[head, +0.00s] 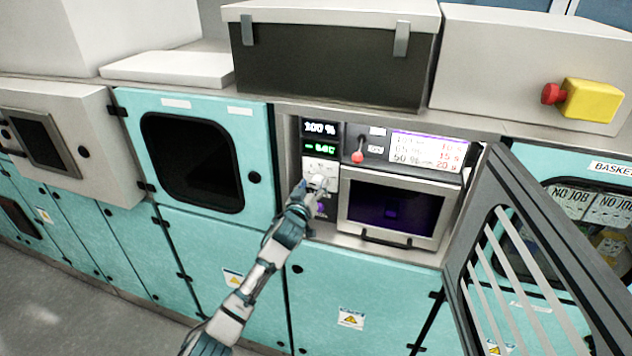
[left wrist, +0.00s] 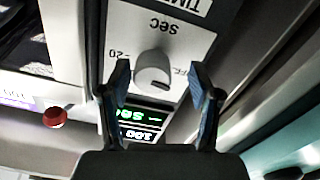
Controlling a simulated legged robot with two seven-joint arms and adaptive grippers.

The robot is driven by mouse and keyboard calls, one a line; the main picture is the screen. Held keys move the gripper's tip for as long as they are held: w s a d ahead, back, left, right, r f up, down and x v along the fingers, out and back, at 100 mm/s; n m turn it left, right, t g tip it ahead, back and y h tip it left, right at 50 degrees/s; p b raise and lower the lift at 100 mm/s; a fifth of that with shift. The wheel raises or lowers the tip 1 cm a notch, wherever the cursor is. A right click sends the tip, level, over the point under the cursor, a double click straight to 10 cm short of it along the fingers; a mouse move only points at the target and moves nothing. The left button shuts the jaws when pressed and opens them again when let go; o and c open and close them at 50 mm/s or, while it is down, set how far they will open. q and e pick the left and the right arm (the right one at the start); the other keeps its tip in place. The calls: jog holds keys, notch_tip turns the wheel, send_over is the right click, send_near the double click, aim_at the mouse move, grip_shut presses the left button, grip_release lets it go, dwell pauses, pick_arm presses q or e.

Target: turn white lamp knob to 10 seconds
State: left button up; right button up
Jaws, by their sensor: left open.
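The white lamp knob (left wrist: 151,66) is a round dial on a pale panel in the left wrist view, which shows the panel upside down. Its labels read "SEC", "20" and a partly covered "OFF". My left gripper (left wrist: 158,72) is open, with one finger on each side of the knob; I cannot tell whether they touch it. In the head view the left gripper (head: 308,190) is at the panel left of the small window, and it partly covers the knob area. A green display (head: 320,148) above reads "- SEC". My right gripper is not in view.
A "100 %" display (head: 319,128) and a red-tipped lever (head: 357,156) sit above the knob. A small dark-windowed door (head: 390,210) is to the right. An open slatted grey door (head: 540,260) stands out at the right. A teal door (head: 262,150) borders the left.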

pick_arm(q)
jog(key=shift+w+d, duration=0.2)
jog(key=shift+w, duration=0.35)
jog(key=shift+w+d, duration=0.1)
jog(key=shift+d, duration=0.7)
jog(key=c, duration=0.4)
jog(key=shift+a, duration=0.3)
jog(key=c, duration=0.7)
jog(key=shift+w+a, duration=0.1)
jog(key=shift+a, duration=0.1)
jog(key=shift+c, duration=0.2)
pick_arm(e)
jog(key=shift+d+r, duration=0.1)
